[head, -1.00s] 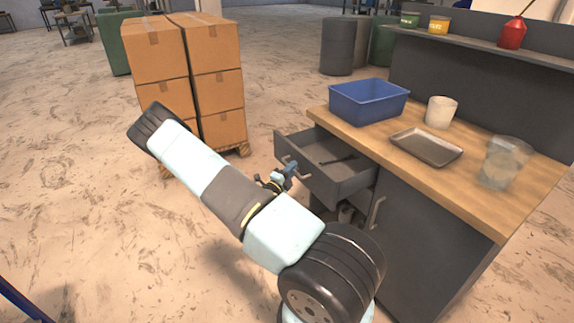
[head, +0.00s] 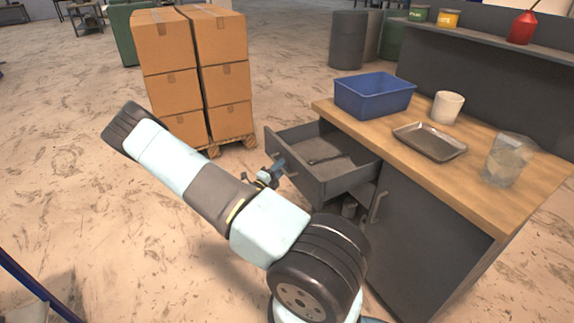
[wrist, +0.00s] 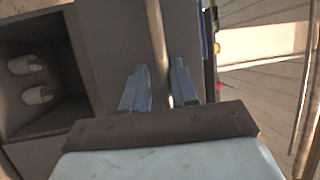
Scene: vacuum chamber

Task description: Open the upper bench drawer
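The upper bench drawer (head: 335,182) stands pulled well out of the bench, and its inside shows from above. My gripper (head: 270,174) is at the drawer's front, partly hidden by my arm. In the wrist view, the bar handle (wrist: 155,35) of the drawer runs between the two fingers of my gripper (wrist: 160,82), which sit close on either side of it. The wooden-topped bench (head: 480,185) stands at the right.
A blue bin (head: 374,97), white cup (head: 447,107), metal tray (head: 430,143) and clear container (head: 507,160) stand on the bench top. Stacked cartons (head: 190,75) stand on a pallet behind.

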